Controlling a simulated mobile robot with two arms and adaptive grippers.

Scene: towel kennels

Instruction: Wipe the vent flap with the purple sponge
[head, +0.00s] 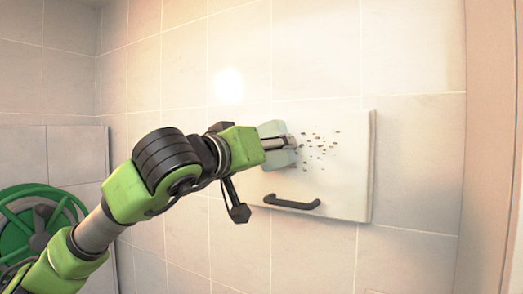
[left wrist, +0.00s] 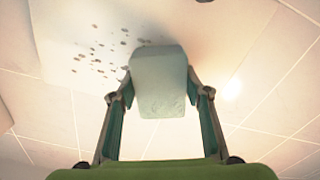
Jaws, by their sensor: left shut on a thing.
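The vent flap (head: 345,190) is a white square panel on the tiled wall, with a dark handle (head: 292,202) near its lower edge. Small brown specks (head: 320,145) are scattered over its upper middle. My left gripper (head: 284,144) is at the flap's left part, beside the specks. It is shut on a sponge (left wrist: 158,85), a block that looks pale blue-grey here, not purple. The sponge's far end is at the flap's surface or very close; I cannot tell if it touches. In the left wrist view, specks (left wrist: 100,55) show left of the sponge. My right gripper is not in view.
A green hose reel (head: 35,225) stands at the lower left, behind my arm. A pinkish vertical frame (head: 490,120) borders the wall at the right. The tiled wall around the flap is clear.

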